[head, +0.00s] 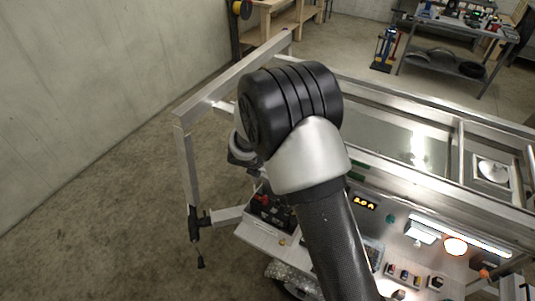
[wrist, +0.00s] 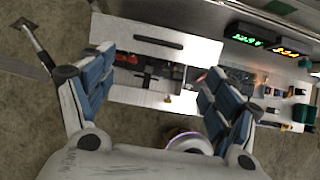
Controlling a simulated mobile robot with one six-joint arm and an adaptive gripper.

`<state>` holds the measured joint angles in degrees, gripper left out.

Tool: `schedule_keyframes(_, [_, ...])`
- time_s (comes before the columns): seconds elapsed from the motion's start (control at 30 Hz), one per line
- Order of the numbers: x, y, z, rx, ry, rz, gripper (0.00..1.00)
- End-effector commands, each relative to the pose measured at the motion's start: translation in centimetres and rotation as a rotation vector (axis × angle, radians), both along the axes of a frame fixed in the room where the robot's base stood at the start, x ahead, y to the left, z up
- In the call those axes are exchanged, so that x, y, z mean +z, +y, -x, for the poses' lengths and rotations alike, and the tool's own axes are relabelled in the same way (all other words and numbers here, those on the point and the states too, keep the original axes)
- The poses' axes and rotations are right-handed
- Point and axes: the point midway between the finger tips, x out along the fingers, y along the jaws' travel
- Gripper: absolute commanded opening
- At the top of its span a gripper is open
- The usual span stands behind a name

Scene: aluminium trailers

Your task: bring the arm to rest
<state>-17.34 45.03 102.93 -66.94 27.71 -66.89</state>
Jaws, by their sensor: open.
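My arm rises from the bottom of the head view and bends over the left end of an aluminium trailer (head: 226,84). Beyond the fingertips is a white panel (wrist: 135,98) with a dark slotted recess. It is apart from the fingers as far as I can tell.
A bench panel with an amber display (head: 365,202), a lit lamp (head: 455,246) and small parts lies right of my arm. A grey metal cart (head: 440,68) and a wooden bench (head: 275,22) stand behind. The concrete floor (head: 100,230) at left is clear.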

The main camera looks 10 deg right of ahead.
Motion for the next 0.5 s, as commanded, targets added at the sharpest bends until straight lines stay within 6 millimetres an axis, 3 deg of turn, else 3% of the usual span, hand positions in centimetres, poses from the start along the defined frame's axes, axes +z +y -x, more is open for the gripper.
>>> schedule_keyframes(0.27, [0.9, -0.6, 0.2, -0.053, -0.022, -0.021, 0.81])
schedule_keyframes(0.37, [2.9, -2.0, 1.0, -0.190, -0.072, -0.075, 0.81])
schedule_keyframes(0.5, [6.9, -5.0, 4.1, -0.501, -0.178, -0.208, 0.81])
